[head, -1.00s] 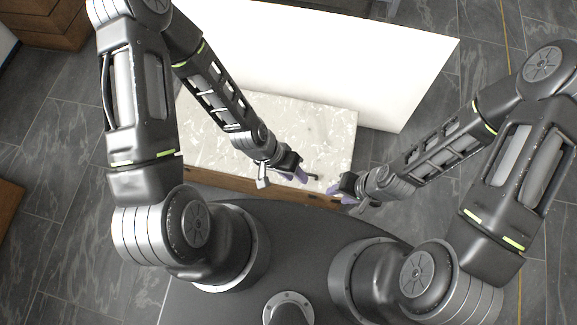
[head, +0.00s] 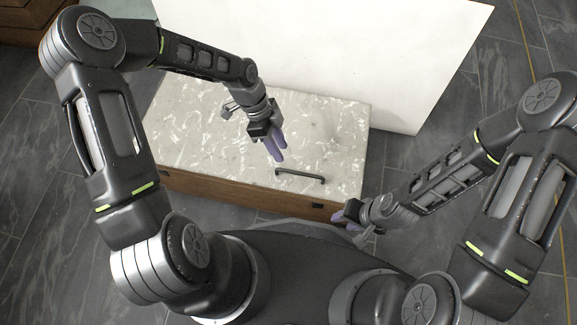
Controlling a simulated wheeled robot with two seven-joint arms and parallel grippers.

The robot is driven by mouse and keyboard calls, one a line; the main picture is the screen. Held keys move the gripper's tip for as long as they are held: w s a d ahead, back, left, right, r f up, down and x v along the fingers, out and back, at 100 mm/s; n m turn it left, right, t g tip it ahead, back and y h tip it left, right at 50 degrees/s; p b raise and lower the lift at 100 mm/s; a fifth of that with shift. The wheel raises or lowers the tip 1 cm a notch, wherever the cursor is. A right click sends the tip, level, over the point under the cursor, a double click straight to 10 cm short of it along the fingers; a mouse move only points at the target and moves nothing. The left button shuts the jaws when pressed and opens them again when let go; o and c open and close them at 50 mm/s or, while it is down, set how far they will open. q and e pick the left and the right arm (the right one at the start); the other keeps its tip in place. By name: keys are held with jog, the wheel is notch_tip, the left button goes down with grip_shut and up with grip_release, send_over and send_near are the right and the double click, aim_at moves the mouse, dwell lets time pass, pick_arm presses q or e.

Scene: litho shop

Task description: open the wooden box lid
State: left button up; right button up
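The wooden box (head: 235,193) stands in front of me, with brown sides. Its lid (head: 200,140) is a pale marbled slab lying flat on top, and it looks closed. A dark bar handle (head: 300,175) sits near the lid's front edge, right of centre. My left gripper (head: 280,156) is over the lid, behind and left of the handle and apart from it. Its two purple fingers appear close together with nothing visible between them; their true gap is unclear. My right gripper (head: 342,215) is at the box's front right corner, its fingers partly hidden. I cannot tell whether it touches the box.
A large white panel (head: 390,60) stands behind the box. A brown wooden piece (head: 30,22) is at the far left. Dark tiled floor (head: 410,155) shows clear to the right of the box. The lid's left part is clear.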

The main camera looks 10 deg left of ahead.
pick_arm(q)
jog(key=b, duration=0.3)
send_over(289, 165)
jog(key=s, duration=0.3)
jog(key=shift+d+f, duration=0.15)
jog(key=shift+f, duration=1.65)
jog(key=shift+d+f, duration=0.1)
jog(key=shift+f, duration=1.65)
grip_shut()
